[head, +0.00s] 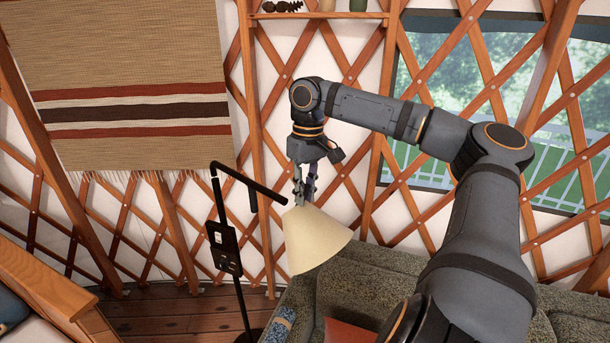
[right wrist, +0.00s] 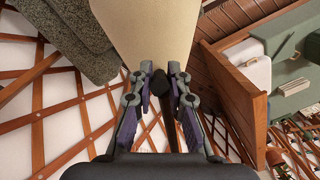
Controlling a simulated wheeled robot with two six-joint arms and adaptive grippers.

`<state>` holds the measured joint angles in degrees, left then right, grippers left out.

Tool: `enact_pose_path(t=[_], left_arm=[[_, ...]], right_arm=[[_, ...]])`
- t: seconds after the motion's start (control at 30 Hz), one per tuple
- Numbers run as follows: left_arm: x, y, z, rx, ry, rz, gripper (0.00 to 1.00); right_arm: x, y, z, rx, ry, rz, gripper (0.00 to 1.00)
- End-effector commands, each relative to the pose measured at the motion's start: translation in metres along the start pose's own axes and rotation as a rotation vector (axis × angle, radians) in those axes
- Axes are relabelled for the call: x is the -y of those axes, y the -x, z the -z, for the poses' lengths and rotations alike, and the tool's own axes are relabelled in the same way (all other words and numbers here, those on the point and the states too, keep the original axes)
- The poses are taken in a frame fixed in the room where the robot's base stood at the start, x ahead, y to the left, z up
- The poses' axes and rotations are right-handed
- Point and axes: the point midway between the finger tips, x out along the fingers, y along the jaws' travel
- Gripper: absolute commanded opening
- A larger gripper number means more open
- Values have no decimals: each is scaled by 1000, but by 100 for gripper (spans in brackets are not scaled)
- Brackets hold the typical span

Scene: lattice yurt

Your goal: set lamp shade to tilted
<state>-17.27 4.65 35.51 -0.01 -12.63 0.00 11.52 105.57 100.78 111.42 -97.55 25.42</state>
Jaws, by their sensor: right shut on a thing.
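The cream cone lamp shade (head: 316,240) hangs at the end of a black floor lamp's arm (head: 250,184). The shade looks tilted, with its wide opening toward the lower right. My right gripper (head: 299,202) comes down from above onto the narrow top of the shade. In the right wrist view, my right gripper (right wrist: 160,84) has its fingers around a dark knob at the shade's top, and the shade (right wrist: 148,32) fills the upper middle. The gripper is shut on this top part. My left gripper is not in view.
A dark control box (head: 223,248) is on the lamp's pole. A grey-green sofa (head: 385,285) stands below and right of the shade. A wooden bed frame (head: 60,295) is at the lower left. The lattice wall (head: 185,235) is behind the lamp, with a window at the right.

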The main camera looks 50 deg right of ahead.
Motion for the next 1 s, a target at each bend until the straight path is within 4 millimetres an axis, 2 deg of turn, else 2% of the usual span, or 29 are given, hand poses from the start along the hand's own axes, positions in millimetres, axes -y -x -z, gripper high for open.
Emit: enact_pose_path(t=[0.27,0.3,0.47,0.8,0.93,1.0], left_arm=[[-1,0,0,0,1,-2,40],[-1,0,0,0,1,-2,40],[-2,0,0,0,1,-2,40],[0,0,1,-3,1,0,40],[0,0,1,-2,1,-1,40],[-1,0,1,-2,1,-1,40]], right_arm=[[0,2,1,-4,-1,0,0],[0,2,1,-5,-1,0,19],[0,2,0,-4,-1,0,39],[-1,4,0,-2,-1,-2,39],[-2,20,0,-2,-4,-8,39],[-2,35,1,-4,-6,-10,39]])
